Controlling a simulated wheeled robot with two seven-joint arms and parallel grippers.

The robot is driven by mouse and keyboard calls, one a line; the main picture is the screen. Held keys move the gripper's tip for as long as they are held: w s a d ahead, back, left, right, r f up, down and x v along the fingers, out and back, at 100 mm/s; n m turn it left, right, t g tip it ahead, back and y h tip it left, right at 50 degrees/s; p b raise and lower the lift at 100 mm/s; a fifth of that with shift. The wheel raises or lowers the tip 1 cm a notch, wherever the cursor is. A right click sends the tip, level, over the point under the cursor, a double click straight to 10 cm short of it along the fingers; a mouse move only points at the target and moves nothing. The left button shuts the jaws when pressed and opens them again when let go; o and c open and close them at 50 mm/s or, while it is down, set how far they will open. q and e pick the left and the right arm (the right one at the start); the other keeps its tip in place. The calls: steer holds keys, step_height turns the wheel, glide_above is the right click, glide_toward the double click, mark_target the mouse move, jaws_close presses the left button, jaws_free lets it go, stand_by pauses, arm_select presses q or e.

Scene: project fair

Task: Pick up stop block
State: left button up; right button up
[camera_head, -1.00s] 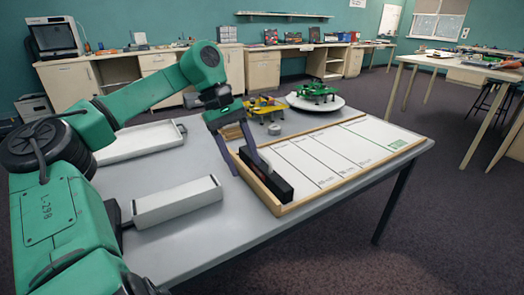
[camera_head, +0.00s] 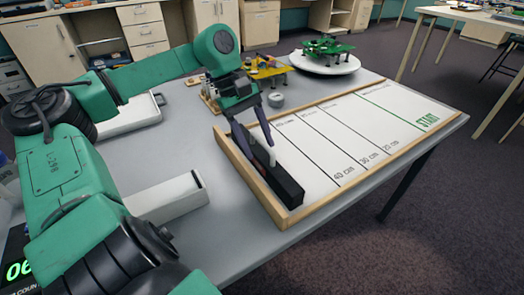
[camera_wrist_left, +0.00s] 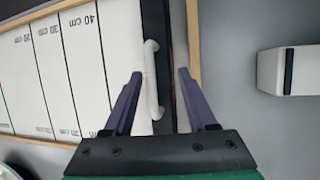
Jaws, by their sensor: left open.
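The stop block (camera_head: 284,184) is a long black bar at the left end of the white marked board, inside its wooden rim. It has a white handle (camera_head: 271,157) on top, which also shows in the left wrist view (camera_wrist_left: 152,82). My left gripper (camera_head: 260,150) is open and empty above the far part of the block. In the left wrist view its two purple fingers (camera_wrist_left: 160,73) stand on either side of the handle, with a gap to each side. The fingers partly hide the block. My right gripper is not in view.
The board's wooden rim (camera_head: 330,202) surrounds the block. A white box (camera_head: 165,198) and a white tray (camera_head: 130,122) lie left of it on the grey table. A grey ring (camera_head: 276,100), a yellow model (camera_head: 265,68) and a green model on a white disc (camera_head: 325,62) stand behind.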

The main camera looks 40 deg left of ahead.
mark_target(265, 159)
arm_select(q)
steer(key=x, duration=0.4)
steer(key=shift+d+f, duration=0.15)
steer(key=shift+d, duration=0.05)
steer(key=c, duration=0.9)
jaws_close()
steer(key=shift+r, duration=0.2)
